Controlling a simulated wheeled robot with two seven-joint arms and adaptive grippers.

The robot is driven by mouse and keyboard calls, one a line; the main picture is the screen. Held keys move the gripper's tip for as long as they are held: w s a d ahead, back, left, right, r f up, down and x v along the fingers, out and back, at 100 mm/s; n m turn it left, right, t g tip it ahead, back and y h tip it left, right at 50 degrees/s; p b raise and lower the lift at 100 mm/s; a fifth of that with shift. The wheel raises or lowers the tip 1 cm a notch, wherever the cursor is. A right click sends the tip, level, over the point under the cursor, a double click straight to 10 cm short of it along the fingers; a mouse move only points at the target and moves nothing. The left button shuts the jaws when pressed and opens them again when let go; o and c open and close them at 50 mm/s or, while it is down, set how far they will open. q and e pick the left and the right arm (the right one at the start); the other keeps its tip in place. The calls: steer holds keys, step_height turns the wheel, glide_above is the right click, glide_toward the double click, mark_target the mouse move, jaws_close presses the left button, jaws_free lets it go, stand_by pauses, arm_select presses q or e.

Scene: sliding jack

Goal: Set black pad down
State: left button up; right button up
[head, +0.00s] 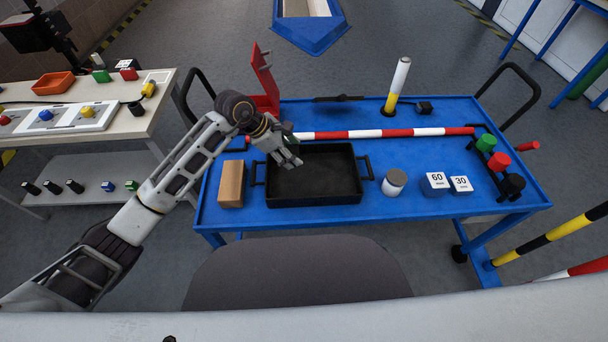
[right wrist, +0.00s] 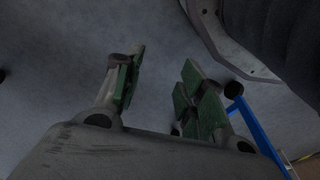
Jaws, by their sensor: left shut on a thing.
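My left gripper (head: 288,152) is over the back left part of a black tray (head: 315,203) on the blue cart. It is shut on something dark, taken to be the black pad. I cannot make out the pad's outline against the dark tray and the fingers, nor whether it touches the tray floor. My right gripper (right wrist: 160,78) shows only in the right wrist view. Its green-padded fingers are apart with nothing between them, above grey floor.
On the blue cart (head: 420,205), a wooden block (head: 231,184) stands left of the tray. A capped jar (head: 394,182) and the 60 (head: 436,183) and 30 (head: 461,184) blocks stand to its right. A red-white bar (head: 385,133) lies behind; a red bracket (head: 266,84) rises at the back left.

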arm_select(q)
steer(key=shift+f, duration=0.55)
step_height(320, 180, down, 4)
steer(key=shift+f+b, duration=0.1)
steer(key=shift+b, duration=0.25)
steer(key=shift+f, duration=0.35)
arm_select(e)
steer(key=r, duration=0.3)
steer(key=shift+w+a+r, duration=0.2)
steer(key=shift+w+a, duration=0.1)
steer(key=shift+f, duration=0.1)
arm_select(q)
steer(key=shift+f, duration=0.35)
step_height(320, 180, down, 3)
steer(key=shift+r+b, duration=0.2)
steer(key=shift+b, duration=0.15)
steer(key=shift+f, duration=0.2)
arm_select(e)
steer(key=shift+s+a+r, duration=0.15)
steer(key=shift+s+r, duration=0.1)
steer(key=shift+r, duration=0.55)
